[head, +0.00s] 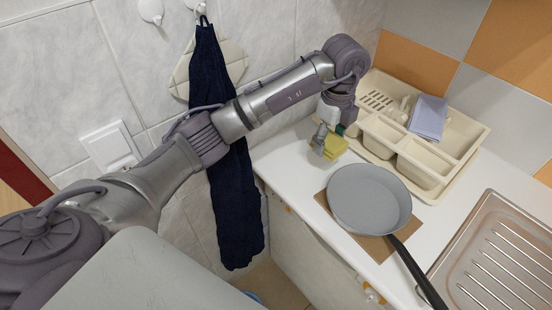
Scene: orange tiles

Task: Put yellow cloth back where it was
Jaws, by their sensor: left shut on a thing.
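The yellow cloth (333,148) is a small folded yellow piece at the back left of the white counter, beside the beige dish rack. My left gripper (321,138) reaches down from above and is shut on the yellow cloth. I cannot tell whether the cloth touches the counter. A small dark green patch shows just behind the gripper, partly hidden by it. My right gripper is out of view.
The beige dish rack (463,150) holds a folded lavender cloth (428,117). A grey frying pan (369,198) lies on a brown board (378,247) in front. A metal sink drainer (500,240) is at right. A dark blue towel (236,215) hangs on the wall behind my left arm.

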